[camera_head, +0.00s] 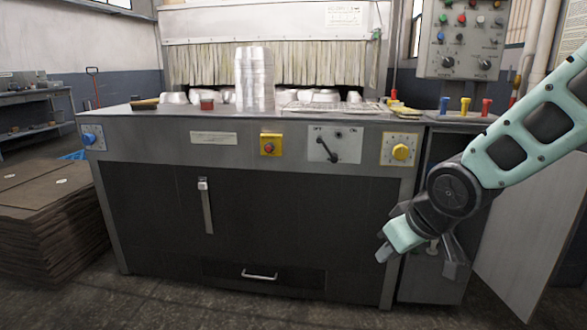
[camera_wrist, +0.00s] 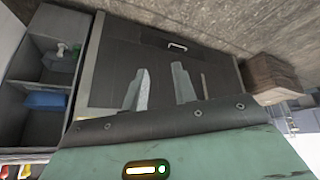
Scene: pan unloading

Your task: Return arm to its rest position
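My gripper (camera_head: 418,258) hangs low at the right in the head view, in front of the machine's right end. Its two grey fingers stand apart with nothing between them. The wrist view also shows the fingers of my gripper (camera_wrist: 162,87) spread and empty, with the machine's dark front panel behind them. A tall stack of silver pans (camera_head: 254,78) stands upright on the machine's top, left of centre. My gripper is well below and to the right of it.
Coloured bottles (camera_head: 465,106) stand at the right end. A cardboard pile (camera_head: 45,215) lies on the floor at left. An open cabinet door (camera_head: 530,225) stands right of my gripper.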

